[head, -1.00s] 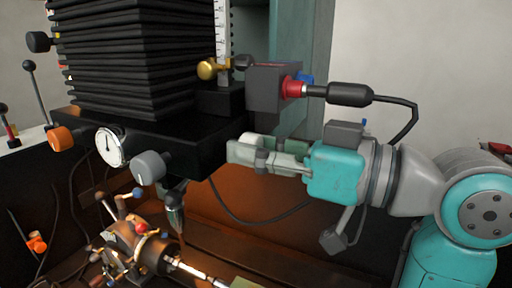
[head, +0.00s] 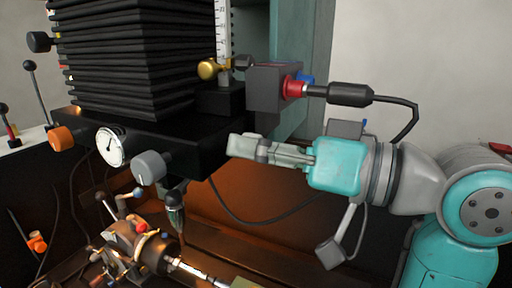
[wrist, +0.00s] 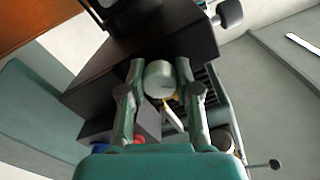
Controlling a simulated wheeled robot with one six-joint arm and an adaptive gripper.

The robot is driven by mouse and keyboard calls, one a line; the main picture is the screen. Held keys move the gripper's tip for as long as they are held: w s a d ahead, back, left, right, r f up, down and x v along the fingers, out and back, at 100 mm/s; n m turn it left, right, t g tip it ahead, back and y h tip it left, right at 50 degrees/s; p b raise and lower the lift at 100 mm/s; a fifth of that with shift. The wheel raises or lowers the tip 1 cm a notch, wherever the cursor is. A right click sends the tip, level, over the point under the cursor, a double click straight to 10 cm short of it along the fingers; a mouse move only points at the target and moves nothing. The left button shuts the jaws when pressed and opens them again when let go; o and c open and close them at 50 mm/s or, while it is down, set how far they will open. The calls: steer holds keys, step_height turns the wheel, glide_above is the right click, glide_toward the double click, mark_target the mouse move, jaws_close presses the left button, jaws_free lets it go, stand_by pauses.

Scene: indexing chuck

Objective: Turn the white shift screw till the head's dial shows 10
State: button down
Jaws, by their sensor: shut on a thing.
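The white shift screw (wrist: 160,78) shows in the wrist view as a pale round knob between the two fingers of my gripper (wrist: 160,64). The fingers are shut on it, one on each side. In the head view my gripper (head: 238,146) reaches in from the right to the side of the black head (head: 190,147), and its near finger hides the screw. A round white dial (head: 110,147) with a dark needle faces out from the black head at the left. Its figures are too small to read.
A grey knob (head: 150,168) and an orange knob (head: 61,139) stand out from the black head. A grey box (head: 273,88) with a red connector and black cable is just above my gripper. Below are a tool tip (head: 175,205) and a lit workpiece setup (head: 150,250).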

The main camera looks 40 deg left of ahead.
steer(key=c, duration=0.8)
jaws_free()
steer(key=v, duration=1.2)
